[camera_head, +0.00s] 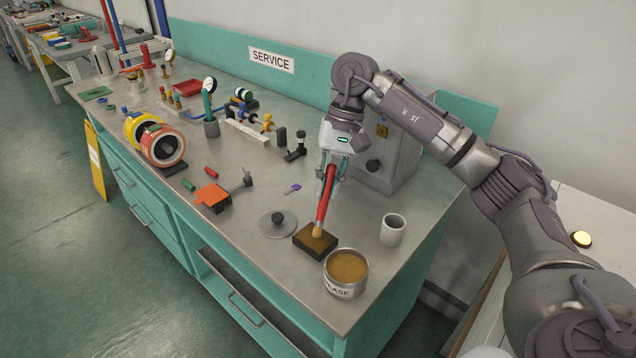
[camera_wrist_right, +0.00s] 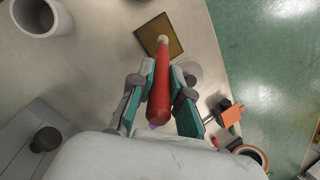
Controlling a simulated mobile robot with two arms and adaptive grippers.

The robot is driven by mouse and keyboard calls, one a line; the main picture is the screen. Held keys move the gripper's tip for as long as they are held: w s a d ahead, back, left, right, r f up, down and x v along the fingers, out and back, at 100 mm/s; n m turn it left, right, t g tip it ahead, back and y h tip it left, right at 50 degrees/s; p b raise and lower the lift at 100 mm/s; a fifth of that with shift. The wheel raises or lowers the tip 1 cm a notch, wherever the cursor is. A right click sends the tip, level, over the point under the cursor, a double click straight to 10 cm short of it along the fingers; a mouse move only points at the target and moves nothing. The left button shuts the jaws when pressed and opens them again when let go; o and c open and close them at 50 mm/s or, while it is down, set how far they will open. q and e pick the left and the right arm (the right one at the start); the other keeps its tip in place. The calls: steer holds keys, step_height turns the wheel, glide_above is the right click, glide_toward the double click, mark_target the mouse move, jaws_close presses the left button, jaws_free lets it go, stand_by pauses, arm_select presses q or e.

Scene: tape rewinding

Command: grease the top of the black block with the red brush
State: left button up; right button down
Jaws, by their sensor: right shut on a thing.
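My right gripper (camera_head: 331,178) is shut on the red brush (camera_head: 326,196), which is held tilted with its bristles down. The bristle tip meets or hovers just over the top of the black block (camera_head: 310,252); I cannot tell which. The block's top shows a brownish-yellow layer in both views. In the right wrist view the brush (camera_wrist_right: 176,88) lies between the fingers (camera_wrist_right: 162,95), its tip over the edge of the block (camera_wrist_right: 142,36). The open grease can (camera_head: 346,284), full of tan grease, stands beside the block. My left gripper is not in view.
A grey lid with a black knob (camera_head: 272,226) lies left of the block. A white cup (camera_head: 393,230) stands to the right. A grey box (camera_head: 395,165) stands behind the gripper. Tape rolls (camera_head: 163,146), an orange piece (camera_head: 211,195) and several fittings sit further left. The bench's front edge is close to the can.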

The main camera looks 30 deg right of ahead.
steer(key=shift+s+d+p, duration=0.15)
steer(key=shift+d+p, duration=0.1)
steer(key=shift+p, duration=0.05)
step_height(320, 180, up, 6)
steer(key=s+d+p, duration=0.1)
steer(key=p, duration=0.2)
steer(key=shift+d+f, duration=0.1)
step_height(320, 180, up, 3)
steer(key=shift+p, duration=0.95)
